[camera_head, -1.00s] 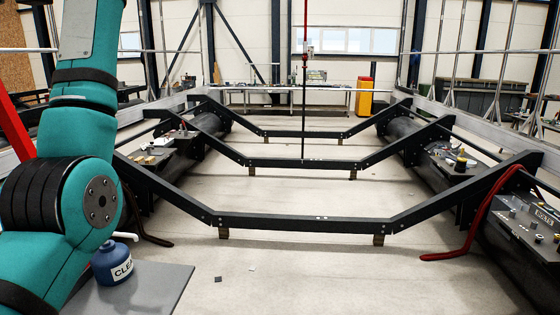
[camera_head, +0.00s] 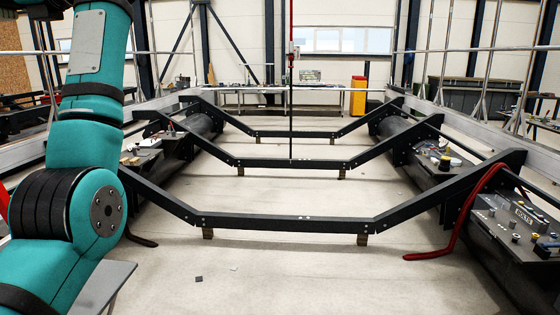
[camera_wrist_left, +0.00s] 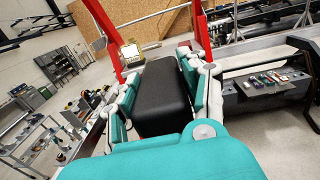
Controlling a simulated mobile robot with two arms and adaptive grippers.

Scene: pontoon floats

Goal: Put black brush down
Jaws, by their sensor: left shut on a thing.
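The black brush (camera_wrist_left: 166,108) shows in the left wrist view as a dark block with rounded edges; no bristles can be made out. My left gripper (camera_wrist_left: 158,82) is shut on it, with teal-and-grey fingers on both sides. The brush is held in the air, with the floor and shelves far below and behind it. In the head view only my left arm shows at the left; its gripper and the brush are out of sight. My right gripper is in neither view.
A grey tabletop (camera_head: 112,282) shows at lower left, partly behind my arm. Dark cross frames (camera_head: 285,224) span the pale floor between long floats. A red hose (camera_head: 455,235) hangs at right. In the wrist view, a red post (camera_wrist_left: 105,40) stands close beyond the brush.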

